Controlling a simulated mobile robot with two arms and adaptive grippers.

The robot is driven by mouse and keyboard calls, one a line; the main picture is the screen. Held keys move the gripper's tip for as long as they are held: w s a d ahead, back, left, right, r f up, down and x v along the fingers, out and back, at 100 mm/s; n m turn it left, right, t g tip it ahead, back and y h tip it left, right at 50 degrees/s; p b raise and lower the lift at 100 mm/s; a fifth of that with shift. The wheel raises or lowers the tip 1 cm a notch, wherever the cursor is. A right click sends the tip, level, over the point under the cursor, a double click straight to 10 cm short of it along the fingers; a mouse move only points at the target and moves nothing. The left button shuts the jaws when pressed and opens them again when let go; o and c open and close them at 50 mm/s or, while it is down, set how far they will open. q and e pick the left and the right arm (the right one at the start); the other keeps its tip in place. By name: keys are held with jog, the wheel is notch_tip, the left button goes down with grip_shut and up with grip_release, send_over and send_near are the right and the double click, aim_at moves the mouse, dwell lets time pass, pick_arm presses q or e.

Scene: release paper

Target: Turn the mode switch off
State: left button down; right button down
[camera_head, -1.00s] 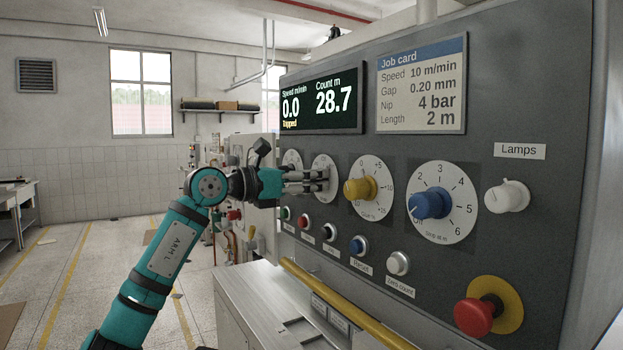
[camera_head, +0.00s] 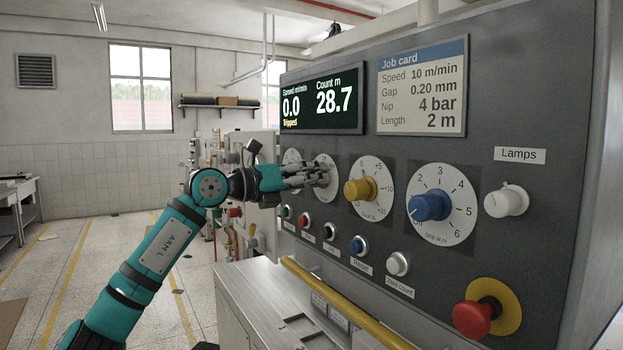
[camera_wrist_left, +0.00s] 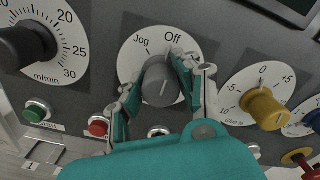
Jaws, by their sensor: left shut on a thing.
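The mode switch is a grey knob (camera_wrist_left: 160,82) on a white round dial with the words "Jog" and "Off" at its upper edge, in the left wrist view. My left gripper (camera_wrist_left: 157,88) is shut on this knob, with one finger on each side of it. The knob's top points up toward the lettering, but its exact setting is hard to read. In the head view the left gripper (camera_head: 318,174) reaches the panel at the white mode dial (camera_head: 331,190) and hides the knob. My right gripper is not in view.
A black knob (camera_wrist_left: 22,46) on a speed dial and a yellow knob (camera_head: 361,189) flank the mode dial. A blue knob (camera_head: 430,206), several push buttons and a red mushroom button (camera_head: 473,318) are on the panel. A yellow rail (camera_head: 340,303) runs below. The display (camera_head: 322,100) reads "Tripped".

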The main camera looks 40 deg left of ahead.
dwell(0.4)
pick_arm(q)
jog(key=c, duration=0.9)
grip_release()
jog(key=v, duration=1.2)
